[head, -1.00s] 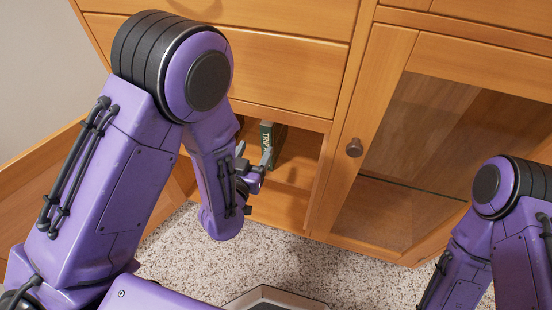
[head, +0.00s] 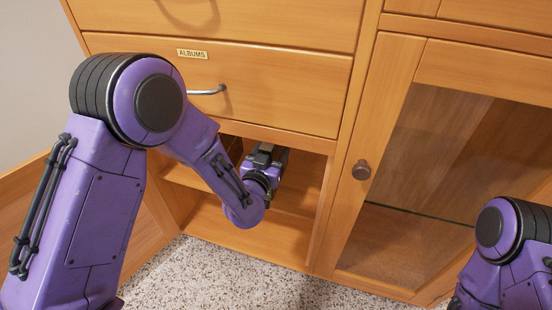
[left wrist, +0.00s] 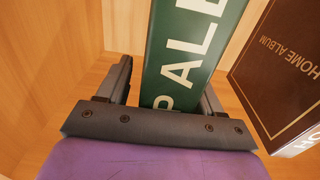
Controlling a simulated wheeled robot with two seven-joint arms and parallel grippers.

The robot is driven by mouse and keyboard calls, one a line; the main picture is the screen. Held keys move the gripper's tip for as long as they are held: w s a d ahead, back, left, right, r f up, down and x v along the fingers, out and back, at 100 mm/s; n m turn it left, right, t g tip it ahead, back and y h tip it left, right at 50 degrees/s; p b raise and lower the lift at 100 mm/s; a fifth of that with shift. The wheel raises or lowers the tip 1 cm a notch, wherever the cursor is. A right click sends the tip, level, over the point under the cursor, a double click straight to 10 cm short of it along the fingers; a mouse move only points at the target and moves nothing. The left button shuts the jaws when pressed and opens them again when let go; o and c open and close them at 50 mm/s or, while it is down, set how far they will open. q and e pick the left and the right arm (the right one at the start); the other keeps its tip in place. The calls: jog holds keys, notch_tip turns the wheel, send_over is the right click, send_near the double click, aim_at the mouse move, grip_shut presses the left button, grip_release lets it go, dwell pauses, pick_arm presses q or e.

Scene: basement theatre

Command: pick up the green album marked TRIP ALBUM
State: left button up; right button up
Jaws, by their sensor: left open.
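The green album (left wrist: 185,50) stands upright inside the cabinet's open compartment, with large white letters on its spine; only "P ALB" or so is readable in the left wrist view. My left gripper (left wrist: 165,88) is open, with one finger on each side of the green spine. I cannot tell whether the fingers touch it. In the head view my left gripper (head: 266,155) reaches into the compartment and hides the album. My right gripper is out of view; only part of its arm shows at the right edge.
A dark brown album marked HOME ALBUM (left wrist: 285,70) leans close to the right of the green one. The compartment's shelf board (head: 235,222) lies below. A drawer labelled ALBUMS (head: 270,85) is above, and a glass door (head: 415,170) is at right.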

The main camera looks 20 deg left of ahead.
pick_arm(q)
grip_shut()
dwell(1.4)
